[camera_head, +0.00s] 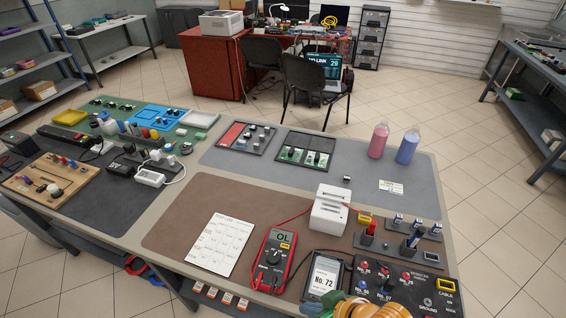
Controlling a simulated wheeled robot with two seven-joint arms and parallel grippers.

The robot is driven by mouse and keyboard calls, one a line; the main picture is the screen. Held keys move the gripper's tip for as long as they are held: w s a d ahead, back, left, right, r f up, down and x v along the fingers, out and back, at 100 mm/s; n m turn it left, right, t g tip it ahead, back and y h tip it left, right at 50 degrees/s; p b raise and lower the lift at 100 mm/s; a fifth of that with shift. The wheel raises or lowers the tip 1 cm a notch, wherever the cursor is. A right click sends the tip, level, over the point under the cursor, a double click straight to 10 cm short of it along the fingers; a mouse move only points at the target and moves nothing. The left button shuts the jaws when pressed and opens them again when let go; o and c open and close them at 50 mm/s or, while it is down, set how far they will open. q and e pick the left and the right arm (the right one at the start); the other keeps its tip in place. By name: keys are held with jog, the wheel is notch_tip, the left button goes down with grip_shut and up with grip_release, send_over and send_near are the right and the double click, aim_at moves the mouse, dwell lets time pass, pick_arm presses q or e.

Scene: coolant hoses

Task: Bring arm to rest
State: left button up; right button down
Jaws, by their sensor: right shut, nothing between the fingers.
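My right gripper (354,308) shows at the bottom edge, partly cut off by the frame, with orange and yellow parts. It is shut with nothing seen in it, in front of the black panel (425,287) with numbered sockets. A grey-framed display reading No. 72 (322,279) is just left of it. I cannot tell whether the gripper touches either one. My left gripper is not in view.
A red multimeter (272,259), a white printed sheet (222,243) and a white block (329,209) are on the brown mat (180,215). Two bottles, pink (378,141) and blue (407,148), stand on the grey mat (350,165). Chairs and a red desk are behind.

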jog(key=s+d+f+m+g+h, duration=0.1)
jog(key=s+d+m+h, duration=0.4)
jog(key=d, duration=0.6)
notch_tip(320, 180, down, 18)
jog(key=s+n+g+b, duration=0.1)
jog(key=s+n, duration=0.1)
jog(key=s+d+f+g+b, duration=0.1)
jog(key=s+d+f, duration=0.1)
jog(key=s+f, duration=1)
jog(key=shift+s, duration=0.5)
